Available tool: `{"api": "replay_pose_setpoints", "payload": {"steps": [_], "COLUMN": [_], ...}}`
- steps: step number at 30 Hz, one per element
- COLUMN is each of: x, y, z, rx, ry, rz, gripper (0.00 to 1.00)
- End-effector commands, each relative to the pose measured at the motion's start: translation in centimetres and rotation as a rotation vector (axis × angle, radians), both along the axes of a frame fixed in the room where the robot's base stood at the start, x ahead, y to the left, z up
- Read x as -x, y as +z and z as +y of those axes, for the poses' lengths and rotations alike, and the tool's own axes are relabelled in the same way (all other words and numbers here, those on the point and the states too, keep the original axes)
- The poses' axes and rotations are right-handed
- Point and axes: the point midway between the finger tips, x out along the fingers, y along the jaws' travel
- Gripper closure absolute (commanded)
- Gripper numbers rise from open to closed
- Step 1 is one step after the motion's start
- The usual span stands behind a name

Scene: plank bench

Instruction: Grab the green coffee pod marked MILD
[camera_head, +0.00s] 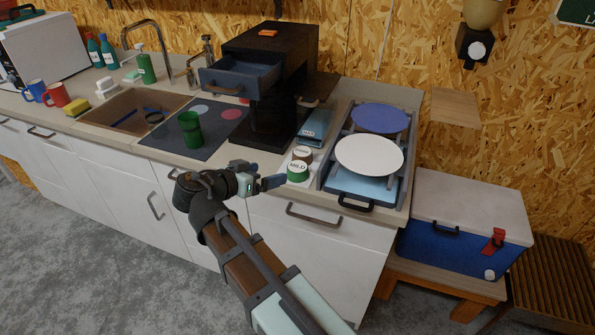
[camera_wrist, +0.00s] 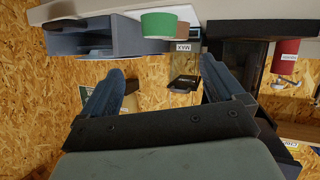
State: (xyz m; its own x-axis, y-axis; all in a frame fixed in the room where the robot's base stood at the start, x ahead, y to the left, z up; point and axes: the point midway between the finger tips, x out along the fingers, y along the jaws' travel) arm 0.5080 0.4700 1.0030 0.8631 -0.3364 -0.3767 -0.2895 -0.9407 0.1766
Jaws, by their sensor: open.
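The green coffee pod (camera_head: 298,174) has a white lid marked MILD and stands upright near the counter's front edge. In the wrist view the green pod (camera_wrist: 158,22) appears upside down near the top, beyond the fingertips. A brown pod (camera_head: 302,156) stands right behind it; the wrist view shows the brown pod (camera_wrist: 187,29) just right of the green one. My gripper (camera_head: 264,175) is just left of the green pod in the head view, its fingers pointing toward it. In the wrist view my gripper (camera_wrist: 160,68) is open, with nothing between its fingers.
A rack (camera_head: 325,172) with a white plate (camera_head: 369,156) and a blue plate (camera_head: 380,118) stands right of the pods. A black coffee machine (camera_head: 265,125) with an open drawer (camera_head: 240,79) is behind.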

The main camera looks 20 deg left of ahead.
Motion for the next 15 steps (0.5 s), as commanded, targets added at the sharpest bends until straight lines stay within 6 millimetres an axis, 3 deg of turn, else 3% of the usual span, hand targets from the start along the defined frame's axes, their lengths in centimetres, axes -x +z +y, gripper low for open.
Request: {"api": "replay_pose_setpoints", "payload": {"steps": [8,15], "x": [-0.1,-2.9], "y": [-0.2,-1.5], "z": [-0.3,-1.4], "rx": [-0.161,-0.167], "ry": [-0.080,-0.086], "rz": [-0.058,-0.060], "gripper": [0.05,0.05]}}
